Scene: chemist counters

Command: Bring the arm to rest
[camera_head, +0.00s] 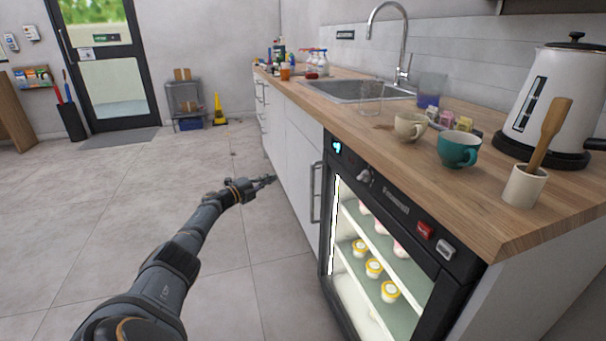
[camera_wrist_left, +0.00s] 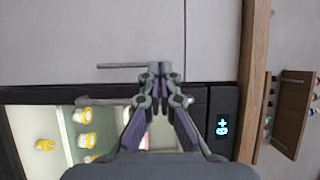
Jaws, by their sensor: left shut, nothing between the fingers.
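My left arm comes in from the lower left of the head view and reaches toward the counter front. My left gripper (camera_head: 266,182) is shut and empty, in the air in front of the white cabinet doors, left of the small fridge. In the left wrist view the gripper (camera_wrist_left: 160,68) shows its fingers drawn together at the tips, with nothing between them. Behind it are the cabinet front and the fridge's dark frame; I cannot tell how near it is to them. My right gripper is not in view.
The glass-fronted fridge (camera_head: 328,225) holds several yellow-lidded cups. The wooden counter (camera_head: 470,190) carries a teal cup (camera_head: 458,150), a beige cup (camera_head: 409,126), a white kettle (camera_head: 555,95) and a sink (camera_head: 350,90). The floor (camera_head: 130,190) to the left is clear.

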